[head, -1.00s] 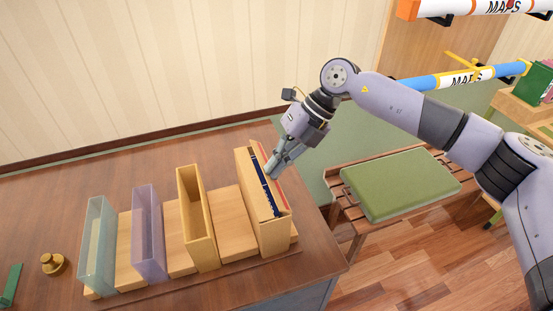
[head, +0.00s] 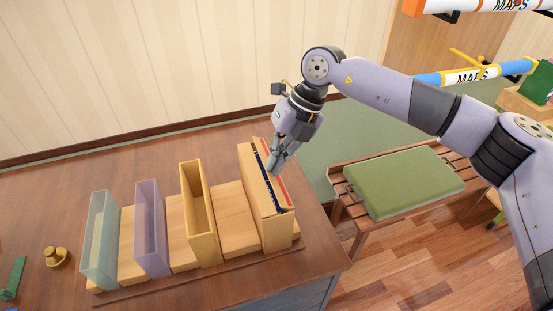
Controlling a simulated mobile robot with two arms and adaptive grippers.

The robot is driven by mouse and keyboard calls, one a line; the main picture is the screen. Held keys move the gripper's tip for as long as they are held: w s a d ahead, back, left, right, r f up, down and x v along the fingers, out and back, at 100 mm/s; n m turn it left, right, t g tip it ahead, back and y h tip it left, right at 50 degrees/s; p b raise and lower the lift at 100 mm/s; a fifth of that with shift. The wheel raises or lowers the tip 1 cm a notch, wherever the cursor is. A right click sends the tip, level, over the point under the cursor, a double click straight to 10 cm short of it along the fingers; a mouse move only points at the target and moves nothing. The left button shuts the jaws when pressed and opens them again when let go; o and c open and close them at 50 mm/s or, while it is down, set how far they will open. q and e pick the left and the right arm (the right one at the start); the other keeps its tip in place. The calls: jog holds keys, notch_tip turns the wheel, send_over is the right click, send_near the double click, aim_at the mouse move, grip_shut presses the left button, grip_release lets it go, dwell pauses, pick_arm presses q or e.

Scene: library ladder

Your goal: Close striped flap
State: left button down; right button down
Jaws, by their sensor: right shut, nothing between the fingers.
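The tan wooden box (head: 275,230) at the right end of a row on the desk has a tan top panel (head: 258,180). Beside it run a narrow dark blue band (head: 266,176) and a red strip (head: 284,190) along the right edge. These look like the striped flap and its opening, but the flap's exact angle is hard to tell. My right gripper (head: 274,168) is shut and empty, with its fingertips at the top of the box near the red strip. Its fingers cover part of the top, so I cannot tell whether they touch. My left gripper is out of view.
A yellow open box (head: 200,225), a purple one (head: 152,240) and a clear greenish one (head: 98,250) stand left along the wooden base. A brass object (head: 57,257) is farther left. A bench with a green cushion (head: 403,182) stands right of the desk.

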jog(key=h+b, duration=0.1)
jog(key=a+t+h+b, duration=0.1)
jog(key=h, duration=0.1)
jog(key=shift+s+a+f, duration=0.1)
jog(key=shift+s+f, duration=0.05)
jog(key=shift+f, duration=0.2)
jog(key=shift+a+b, duration=0.15)
jog(key=shift+b, duration=0.5)
jog(key=shift+s, duration=0.1)
